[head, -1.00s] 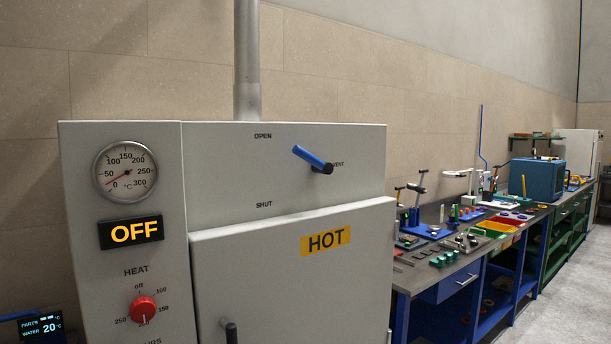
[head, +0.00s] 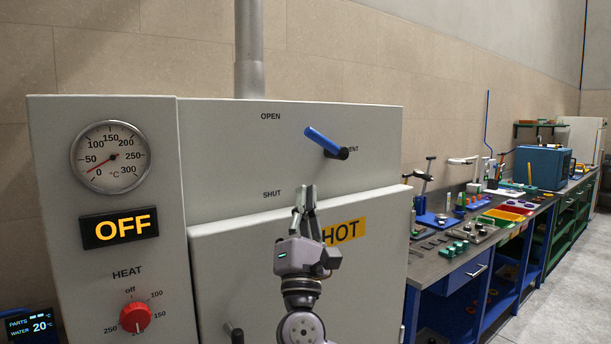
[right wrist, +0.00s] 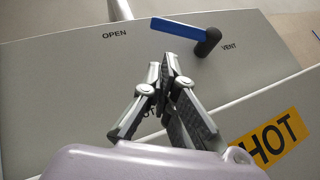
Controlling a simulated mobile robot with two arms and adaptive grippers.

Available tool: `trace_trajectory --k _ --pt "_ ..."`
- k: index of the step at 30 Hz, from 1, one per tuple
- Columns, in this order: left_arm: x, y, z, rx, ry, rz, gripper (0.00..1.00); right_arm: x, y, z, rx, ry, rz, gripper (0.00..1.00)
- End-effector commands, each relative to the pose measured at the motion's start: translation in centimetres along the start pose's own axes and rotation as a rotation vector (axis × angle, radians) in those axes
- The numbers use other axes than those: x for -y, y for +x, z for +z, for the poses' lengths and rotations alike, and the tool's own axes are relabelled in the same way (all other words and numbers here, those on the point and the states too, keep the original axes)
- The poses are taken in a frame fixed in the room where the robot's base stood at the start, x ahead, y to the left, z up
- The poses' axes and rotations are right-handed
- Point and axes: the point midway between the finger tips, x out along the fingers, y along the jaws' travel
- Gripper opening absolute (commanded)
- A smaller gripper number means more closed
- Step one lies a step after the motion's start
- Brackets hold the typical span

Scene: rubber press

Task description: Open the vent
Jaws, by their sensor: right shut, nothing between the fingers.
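The vent lever has a blue handle (head: 322,141) on a black pivot (head: 343,153) on the grey oven's upper panel. The handle slants up and left from the pivot, between the OPEN and SHUT labels and pointing nearer OPEN. My right gripper (head: 306,189) is shut and empty, below the lever and in front of the panel near the SHUT label. In the right wrist view the blue handle (right wrist: 175,28) lies just beyond the closed fingertips (right wrist: 163,62), with a gap seen between them. My left gripper is not in view.
The oven door (head: 230,265) with a HOT label (head: 346,230) is below the panel. The display (head: 118,228) reads OFF, above a red heat knob (head: 135,317). A door handle (head: 233,333) sticks out low. A cluttered workbench (head: 440,265) stands at the right.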

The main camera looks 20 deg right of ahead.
Motion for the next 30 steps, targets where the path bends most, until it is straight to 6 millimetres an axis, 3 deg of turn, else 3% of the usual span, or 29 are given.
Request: trace_trajectory --k 9,15,30 --pt "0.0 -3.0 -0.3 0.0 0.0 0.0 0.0 -0.2 5.9 0.2 -0.001 0.0 -0.002 0.0" --pt "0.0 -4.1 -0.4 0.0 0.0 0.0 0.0 0.0 8.5 0.1 -0.003 0.003 -0.003 0.0" --pt "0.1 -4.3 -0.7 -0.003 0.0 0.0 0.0 0.1 9.3 -0.1 -0.003 0.005 -0.005 0.0"
